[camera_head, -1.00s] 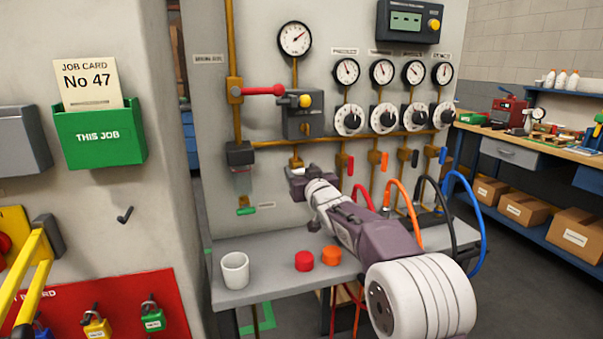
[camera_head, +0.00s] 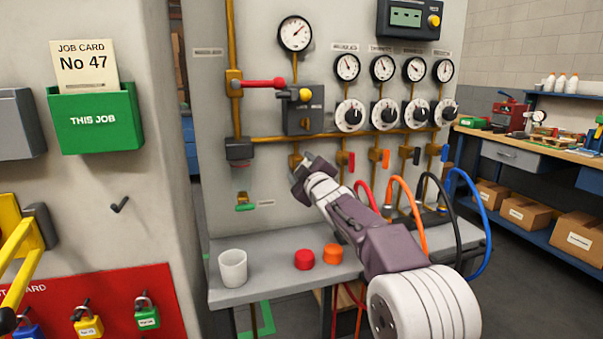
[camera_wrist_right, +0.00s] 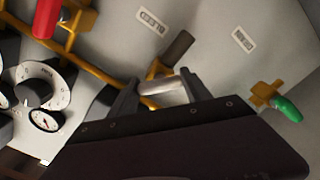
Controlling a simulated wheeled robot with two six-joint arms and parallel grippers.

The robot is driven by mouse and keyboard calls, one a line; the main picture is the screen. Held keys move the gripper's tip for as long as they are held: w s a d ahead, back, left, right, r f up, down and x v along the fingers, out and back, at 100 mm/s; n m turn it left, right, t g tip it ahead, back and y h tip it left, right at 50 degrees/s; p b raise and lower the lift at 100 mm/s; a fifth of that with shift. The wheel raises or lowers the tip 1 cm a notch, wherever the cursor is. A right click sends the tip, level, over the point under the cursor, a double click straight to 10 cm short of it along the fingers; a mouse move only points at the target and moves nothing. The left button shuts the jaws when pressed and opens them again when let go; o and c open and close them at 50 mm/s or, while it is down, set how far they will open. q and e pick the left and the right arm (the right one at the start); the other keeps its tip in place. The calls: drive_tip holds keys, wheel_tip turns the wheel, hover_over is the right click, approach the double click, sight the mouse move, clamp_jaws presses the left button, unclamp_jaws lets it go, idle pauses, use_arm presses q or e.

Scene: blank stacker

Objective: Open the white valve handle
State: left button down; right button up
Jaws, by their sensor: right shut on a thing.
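The white valve handle (camera_wrist_right: 163,89) lies between the fingers of my right gripper (camera_wrist_right: 158,95) in the right wrist view, next to brass pipework. In the head view my right gripper (camera_head: 306,172) is at the panel, below the grey box with the yellow knob, and is shut on the handle. The gripper hides the handle there. Whether the valve is open or closed I cannot tell.
A red lever (camera_head: 263,84) sits above left of my gripper. Red (camera_head: 352,162) and orange (camera_head: 385,158) handles hang to its right, near hoses. Below, the grey shelf (camera_head: 275,285) holds a white cup (camera_head: 233,268) and two caps. A green handle (camera_wrist_right: 287,108) is near.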

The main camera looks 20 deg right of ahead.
drive_tip(key=n+b, duration=0.1)
drive_tip(key=n, duration=0.3)
drive_tip(key=shift+f+n, duration=0.15)
drive_tip(key=shift+n, duration=0.15)
drive_tip(key=shift+n+b, duration=0.4)
drive_tip(key=shift+n, duration=1.5)
drive_tip(key=o, duration=1.4)
drive_tip(key=shift+c, duration=0.2)
drive_tip(key=shift+s, duration=0.1)
drive_tip(key=s+b, duration=0.2)
drive_tip(key=s, duration=0.7)
drive_tip(key=shift+d, duration=0.15)
